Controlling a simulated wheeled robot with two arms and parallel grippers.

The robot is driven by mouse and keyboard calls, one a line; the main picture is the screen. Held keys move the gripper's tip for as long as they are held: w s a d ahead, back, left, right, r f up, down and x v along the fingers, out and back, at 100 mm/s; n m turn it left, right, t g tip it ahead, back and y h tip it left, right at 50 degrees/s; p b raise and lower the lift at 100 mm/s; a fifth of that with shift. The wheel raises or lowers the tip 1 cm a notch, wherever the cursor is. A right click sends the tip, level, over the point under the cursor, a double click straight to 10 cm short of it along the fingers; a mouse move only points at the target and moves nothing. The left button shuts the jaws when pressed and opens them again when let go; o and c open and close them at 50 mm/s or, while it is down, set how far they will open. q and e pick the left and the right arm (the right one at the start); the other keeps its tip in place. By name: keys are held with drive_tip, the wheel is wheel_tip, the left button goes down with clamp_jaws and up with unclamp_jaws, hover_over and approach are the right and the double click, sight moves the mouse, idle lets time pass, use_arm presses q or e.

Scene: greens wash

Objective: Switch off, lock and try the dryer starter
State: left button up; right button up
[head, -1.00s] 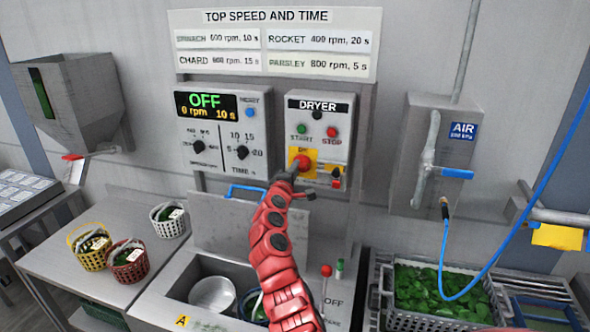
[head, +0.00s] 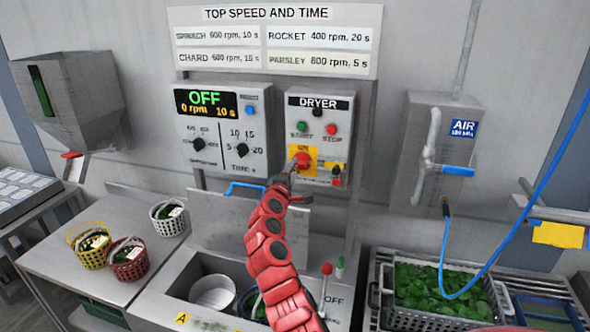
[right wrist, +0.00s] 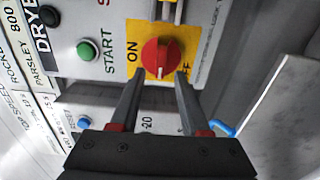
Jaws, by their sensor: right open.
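The dryer starter (head: 318,112) is a grey wall box with a green START button (head: 302,127), a red STOP button (head: 332,130) and a red rotary switch (head: 301,161) on a yellow ON/OFF plate. In the right wrist view the red switch (right wrist: 160,58) lies just beyond and between my right fingertips. My right gripper (right wrist: 158,82) is open and holds nothing; in the head view the gripper (head: 289,180) partly covers the area below the switch. A small red lock-like item (head: 337,178) hangs right of the switch. My left gripper is out of view.
A control panel (head: 224,130) left of the starter reads OFF, 0 rpm, 10 s. An upright metal lid (head: 215,218) stands below it. An air box (head: 432,150) and blue hose (head: 520,215) are right. Baskets (head: 168,217) stand on the left counter.

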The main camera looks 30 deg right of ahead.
drive_tip(key=b+v, duration=0.4)
drive_tip(key=v, duration=1)
drive_tip(key=shift+s+a+b, duration=0.3)
drive_tip(key=shift+b, duration=0.05)
